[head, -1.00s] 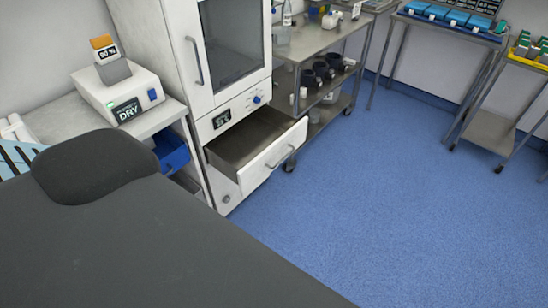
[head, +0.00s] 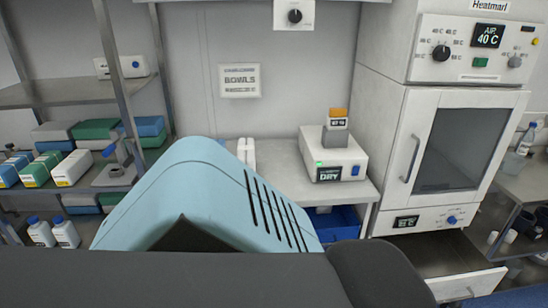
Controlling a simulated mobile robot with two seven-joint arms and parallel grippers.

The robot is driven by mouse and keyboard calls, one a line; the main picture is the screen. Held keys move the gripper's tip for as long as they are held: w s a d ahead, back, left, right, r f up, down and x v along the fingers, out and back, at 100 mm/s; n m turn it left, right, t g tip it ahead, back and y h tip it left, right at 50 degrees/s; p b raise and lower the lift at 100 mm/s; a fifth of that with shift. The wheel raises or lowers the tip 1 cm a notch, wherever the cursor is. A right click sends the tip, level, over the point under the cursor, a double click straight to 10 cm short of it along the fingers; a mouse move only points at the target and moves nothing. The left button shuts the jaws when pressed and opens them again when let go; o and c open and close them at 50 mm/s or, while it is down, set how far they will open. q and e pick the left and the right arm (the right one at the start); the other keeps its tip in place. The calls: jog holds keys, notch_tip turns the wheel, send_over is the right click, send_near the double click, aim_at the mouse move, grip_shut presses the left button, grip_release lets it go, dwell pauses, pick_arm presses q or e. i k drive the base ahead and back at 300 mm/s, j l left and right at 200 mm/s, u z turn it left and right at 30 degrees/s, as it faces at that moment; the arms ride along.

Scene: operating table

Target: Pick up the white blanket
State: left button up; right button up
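I cannot make out a white blanket in the head view. The warming cabinet (head: 445,150) at the right has a shut glass door, and its dark inside shows no clear contents. Below it, a drawer (head: 468,283) is pulled open; the part of its inside that shows looks empty. Neither of my grippers is in view.
A dark padded table (head: 170,282) with a headrest (head: 378,275) fills the foreground. A light-blue slotted housing (head: 205,190) stands behind it. A counter (head: 285,158) holds a white device (head: 333,160). Shelves (head: 50,95) with boxes and bottles stand at the left.

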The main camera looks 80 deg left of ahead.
aim_at(245, 149)
jog(key=u, duration=2.75)
jog(key=i+l+z, duration=0.2)
jog(key=l, duration=0.25)
jog(key=i+l+z, duration=0.2)
jog(key=i+l, duration=0.15)
